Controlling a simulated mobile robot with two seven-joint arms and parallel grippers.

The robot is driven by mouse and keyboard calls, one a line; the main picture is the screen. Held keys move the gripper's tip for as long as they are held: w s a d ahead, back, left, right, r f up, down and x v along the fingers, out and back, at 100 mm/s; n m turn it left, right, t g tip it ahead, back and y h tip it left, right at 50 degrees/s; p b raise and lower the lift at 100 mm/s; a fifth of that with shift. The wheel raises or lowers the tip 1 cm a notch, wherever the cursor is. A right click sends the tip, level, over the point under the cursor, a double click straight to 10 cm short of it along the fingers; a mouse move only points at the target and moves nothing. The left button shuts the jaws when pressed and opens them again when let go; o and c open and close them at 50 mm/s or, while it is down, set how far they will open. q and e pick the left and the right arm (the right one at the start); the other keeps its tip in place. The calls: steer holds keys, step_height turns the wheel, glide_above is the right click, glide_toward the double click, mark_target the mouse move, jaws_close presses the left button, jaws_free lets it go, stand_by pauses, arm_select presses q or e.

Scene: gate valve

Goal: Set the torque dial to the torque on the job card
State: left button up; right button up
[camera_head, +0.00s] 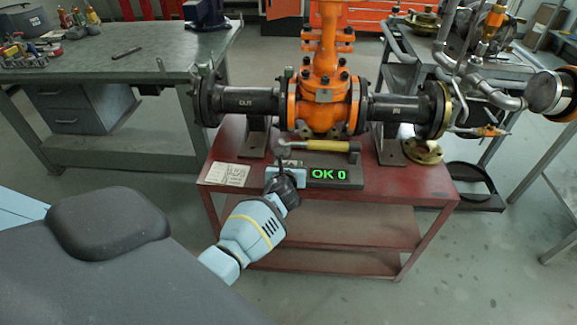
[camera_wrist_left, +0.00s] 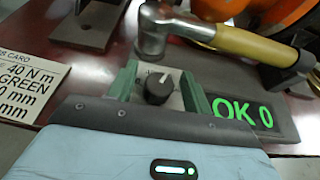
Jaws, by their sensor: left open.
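The torque dial (camera_wrist_left: 159,88) is a black knob with a white pointer mark on a light plate, seen in the left wrist view. Its mark points up and slightly right. My left gripper (camera_wrist_left: 160,78) is open, with one green finger on each side of the dial; I cannot tell if they touch it. In the head view the left gripper (camera_head: 284,168) hides the dial. The green display (camera_head: 328,174) beside it reads "OK 0". The job card (camera_head: 228,174) lies left of the dial; in the left wrist view the card (camera_wrist_left: 28,85) shows "40 N m", partly cut off.
A yellow-handled tool with a metal head (camera_head: 322,145) lies behind the dial and display. The orange gate valve (camera_head: 322,95) and its dark pipes stand behind it on the red cart (camera_head: 405,188). A grey workbench (camera_head: 120,60) stands at the left.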

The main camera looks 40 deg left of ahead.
arm_select(q)
steer(key=c, duration=1)
arm_select(e)
steer(key=shift+s+f, duration=0.2)
steer(key=shift+f, duration=0.05)
